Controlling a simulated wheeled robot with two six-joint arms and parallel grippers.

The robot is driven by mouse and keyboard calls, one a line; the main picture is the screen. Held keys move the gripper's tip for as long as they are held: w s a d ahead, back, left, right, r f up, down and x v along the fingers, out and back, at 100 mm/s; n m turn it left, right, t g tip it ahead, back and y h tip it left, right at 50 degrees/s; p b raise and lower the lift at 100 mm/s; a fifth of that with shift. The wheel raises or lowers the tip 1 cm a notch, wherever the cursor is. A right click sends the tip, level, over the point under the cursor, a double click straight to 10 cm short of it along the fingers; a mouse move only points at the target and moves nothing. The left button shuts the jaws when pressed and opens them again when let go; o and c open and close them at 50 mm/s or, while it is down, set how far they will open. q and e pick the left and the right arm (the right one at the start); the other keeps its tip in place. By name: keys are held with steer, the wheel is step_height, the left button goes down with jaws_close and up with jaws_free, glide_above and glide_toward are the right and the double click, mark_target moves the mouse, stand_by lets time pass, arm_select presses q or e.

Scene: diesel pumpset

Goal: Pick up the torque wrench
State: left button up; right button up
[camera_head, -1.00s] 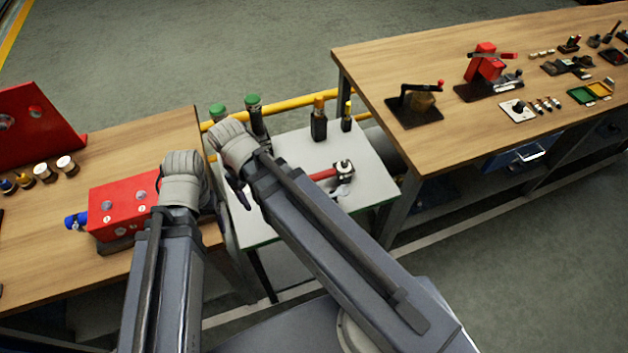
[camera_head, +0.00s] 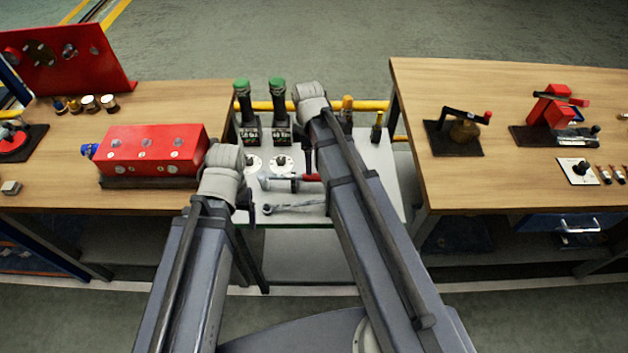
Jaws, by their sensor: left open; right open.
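On the small white table (camera_head: 350,149) between the two benches lies a tool with a grey shaft and a red section (camera_head: 290,181). In front of it lies a silver wrench-like tool (camera_head: 290,207). I cannot tell for sure which is the torque wrench; my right arm hides the right ends of both. My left gripper (camera_head: 244,194) is at the table's left edge, left of the tools, open and empty, its fingers mostly hidden behind the wrist. My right gripper (camera_head: 308,157) is above the table behind the tools, open, its fingers largely hidden by its arm.
Two green-capped bottles (camera_head: 278,115) stand at the table's back left, near white round dials. Smaller bottles (camera_head: 377,127) stand at the back right. A red block (camera_head: 152,150) sits on the left bench. The right bench (camera_head: 480,185) holds several mounted devices. A yellow rail runs behind.

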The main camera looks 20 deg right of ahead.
mark_target(309, 181)
steer(key=shift+a+f+b, duration=0.15)
steer(key=shift+f+b, duration=0.2)
step_height(309, 181, down, 7)
steer(key=b, duration=0.7)
steer(key=shift+f, duration=0.15)
jaws_close()
stand_by(1.2)
